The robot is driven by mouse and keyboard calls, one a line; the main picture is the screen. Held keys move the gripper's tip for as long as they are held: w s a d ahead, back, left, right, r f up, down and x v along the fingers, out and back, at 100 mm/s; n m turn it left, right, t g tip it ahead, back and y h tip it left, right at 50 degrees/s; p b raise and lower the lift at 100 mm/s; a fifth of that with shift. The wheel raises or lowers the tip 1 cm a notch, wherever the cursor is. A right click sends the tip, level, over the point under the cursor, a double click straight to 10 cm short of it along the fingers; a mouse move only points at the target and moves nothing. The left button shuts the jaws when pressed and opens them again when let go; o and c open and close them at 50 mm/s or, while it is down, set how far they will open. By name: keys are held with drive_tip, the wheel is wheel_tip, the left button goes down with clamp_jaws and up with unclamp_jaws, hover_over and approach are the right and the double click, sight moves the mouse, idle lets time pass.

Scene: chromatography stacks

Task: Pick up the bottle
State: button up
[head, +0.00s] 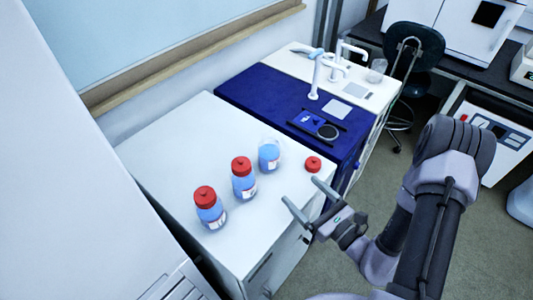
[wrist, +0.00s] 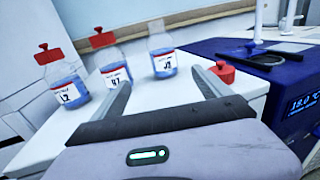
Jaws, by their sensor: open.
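Three clear bottles with blue liquid stand upright in a row on the white bench. The left bottle (head: 209,212) and the middle bottle (head: 243,182) have red caps. The right bottle (head: 269,155) has no cap, and a red cap (head: 313,164) lies on the bench to its right. In the wrist view, labels show on the left bottle (wrist: 62,80), the middle bottle (wrist: 112,62) and the open bottle (wrist: 162,55). My gripper (head: 302,193) is open and empty at the bench's front edge, apart from all the bottles. The uncapped bottle shows between its fingers (wrist: 163,85) in the wrist view, farther off.
The white bench top (head: 180,150) is clear behind and left of the bottles. A blue-topped unit (head: 265,92) with a small device (head: 318,126) adjoins on the right. A tall white cabinet (head: 60,160) stands at the left. A dark chair (head: 413,50) is farther back.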

sight(269, 154)
drive_tip(key=b+x, duration=0.2)
drive_tip(key=x, duration=1.5)
drive_tip(key=shift+w+d+r, duration=0.15)
drive_tip(key=shift+w+d, duration=0.05)
clamp_jaws()
